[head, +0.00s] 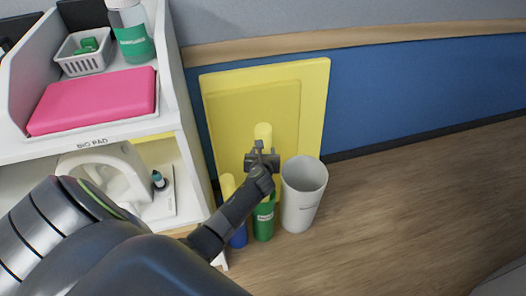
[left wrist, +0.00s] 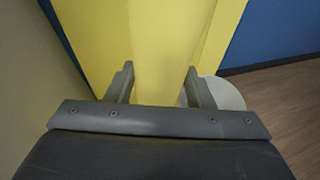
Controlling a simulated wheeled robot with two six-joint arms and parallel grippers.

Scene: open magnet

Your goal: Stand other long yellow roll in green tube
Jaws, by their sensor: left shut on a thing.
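My left gripper (head: 262,160) is shut on a long yellow roll (head: 263,131), which stands upright; the roll also shows between the fingers (left wrist: 158,88) in the left wrist view (left wrist: 158,80). The green tube (head: 263,222) stands on the floor directly below the gripper. My forearm partly covers the roll's lower part, so I cannot tell whether its end is inside the tube. Another yellow roll (head: 228,185) stands upright in the blue tube (head: 238,236) to the left. My right gripper is not in view.
A white bin (head: 302,195) stands close to the right of the green tube. Yellow panels (head: 315,100) lean on the blue wall behind. A white shelf unit (head: 185,130) with a pink pad (head: 95,100) is at the left. Open wooden floor lies to the right.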

